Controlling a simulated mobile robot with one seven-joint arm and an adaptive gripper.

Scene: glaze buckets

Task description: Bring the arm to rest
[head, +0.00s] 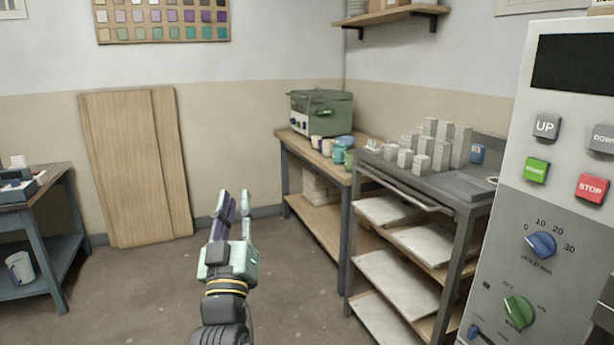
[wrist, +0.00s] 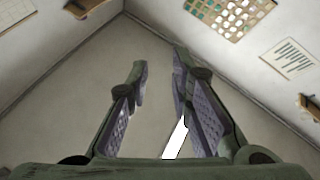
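My gripper (head: 234,206) is raised in the lower middle of the head view, in front of the bare floor and wall. Its two fingers point up. In the wrist view my gripper (wrist: 160,85) has its fingers apart with a clear gap between them, and no object is held. The fingers touch nothing.
A control panel (head: 567,180) with buttons and knobs stands close at the right. A rack (head: 455,195) with grey blocks and a bench with a green machine (head: 320,112) stand behind. A blue table (head: 45,195) is at left. Wooden boards (head: 135,165) lean on the wall.

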